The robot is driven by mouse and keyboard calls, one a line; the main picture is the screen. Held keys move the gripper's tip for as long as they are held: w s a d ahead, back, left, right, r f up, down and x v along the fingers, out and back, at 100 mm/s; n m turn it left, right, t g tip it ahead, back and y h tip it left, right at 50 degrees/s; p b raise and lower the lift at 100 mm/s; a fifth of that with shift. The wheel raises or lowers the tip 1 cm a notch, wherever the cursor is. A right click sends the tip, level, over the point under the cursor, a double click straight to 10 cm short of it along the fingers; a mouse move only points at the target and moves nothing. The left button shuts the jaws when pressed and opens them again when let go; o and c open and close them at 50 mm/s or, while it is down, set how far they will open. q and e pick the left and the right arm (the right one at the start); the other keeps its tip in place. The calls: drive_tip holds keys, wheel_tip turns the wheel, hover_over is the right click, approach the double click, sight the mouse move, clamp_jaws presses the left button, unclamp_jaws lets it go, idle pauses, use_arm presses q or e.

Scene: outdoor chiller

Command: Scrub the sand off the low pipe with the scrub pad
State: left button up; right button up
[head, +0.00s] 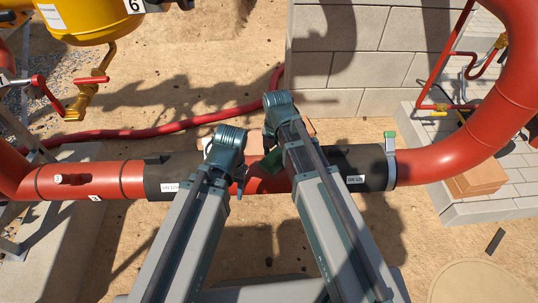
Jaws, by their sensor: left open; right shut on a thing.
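The low red pipe (80,181) runs left to right across the middle of the head view, with black sleeves either side of a bare red stretch (268,184).
A grey block wall (370,50) stands behind the pipe. A red hose (165,128) lies on the sandy ground. A yellow vessel (85,18) with valves hangs at upper left. The pipe bends upward at right, above orange bricks (478,180). A strap with a green top (390,150) rings the right sleeve.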

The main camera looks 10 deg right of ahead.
drive_tip(key=shift+d, duration=0.3)
drive_tip(key=shift+s+d, duration=0.15)
drive_tip(key=shift+d, duration=1.75)
drive_tip(key=shift+d, duration=0.15)
drive_tip(key=shift+s+d, duration=0.1)
drive_tip(key=shift+d, duration=1.65)
drive_tip(key=shift+a+f, duration=0.1)
drive_tip(key=shift+a, duration=1.95)
